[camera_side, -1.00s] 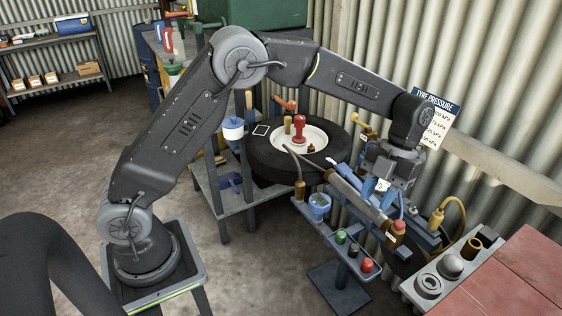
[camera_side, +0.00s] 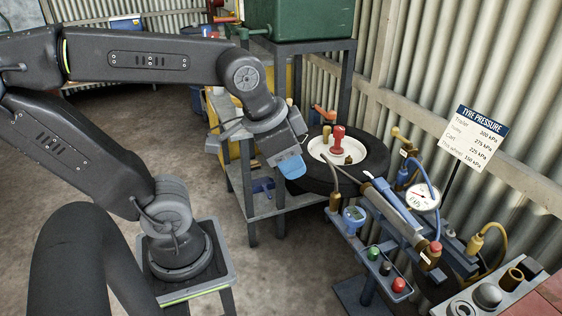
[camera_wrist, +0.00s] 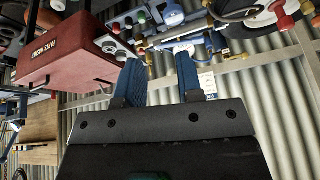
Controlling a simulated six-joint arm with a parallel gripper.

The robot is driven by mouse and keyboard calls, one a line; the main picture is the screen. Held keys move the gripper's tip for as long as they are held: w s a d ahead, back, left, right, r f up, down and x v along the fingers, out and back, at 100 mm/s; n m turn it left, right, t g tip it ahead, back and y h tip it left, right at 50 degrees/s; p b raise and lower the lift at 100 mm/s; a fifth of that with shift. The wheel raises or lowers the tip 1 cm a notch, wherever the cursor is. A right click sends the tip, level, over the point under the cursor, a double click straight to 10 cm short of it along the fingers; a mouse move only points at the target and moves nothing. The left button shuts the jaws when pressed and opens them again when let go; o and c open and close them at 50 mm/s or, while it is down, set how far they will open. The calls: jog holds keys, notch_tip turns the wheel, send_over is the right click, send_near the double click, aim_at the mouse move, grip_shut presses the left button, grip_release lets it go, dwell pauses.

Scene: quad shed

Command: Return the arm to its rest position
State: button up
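My gripper (camera_side: 291,165) hangs in the air in the side view, left of the tyre, with its blue fingers tilted down. In the wrist view my gripper (camera_wrist: 160,78) has its two blue fingers apart, with nothing held between them. My arm is bent at the elbow, with the forearm running across the top left. The black tyre (camera_side: 313,184) with a white hub lies on a stand. A red-handled part (camera_side: 338,138) stands on the hub.
A round gauge (camera_side: 422,197) stands on a blue rack right of the tyre. A tyre pressure sign (camera_side: 475,137) is behind it. A green box (camera_side: 300,22) stands on the shelving. A red box (camera_wrist: 65,50) shows in the wrist view. Floor around my base looks clear.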

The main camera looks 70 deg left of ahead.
jog(key=shift+s+a+f+n+t, duration=0.2)
jog(key=shift+s+n, duration=0.2)
jog(key=shift+n, duration=0.15)
jog(key=shift+s+a+f+n+t, duration=0.1)
jog(key=shift+s+f+n, duration=0.1)
jog(key=shift+s+n, duration=0.25)
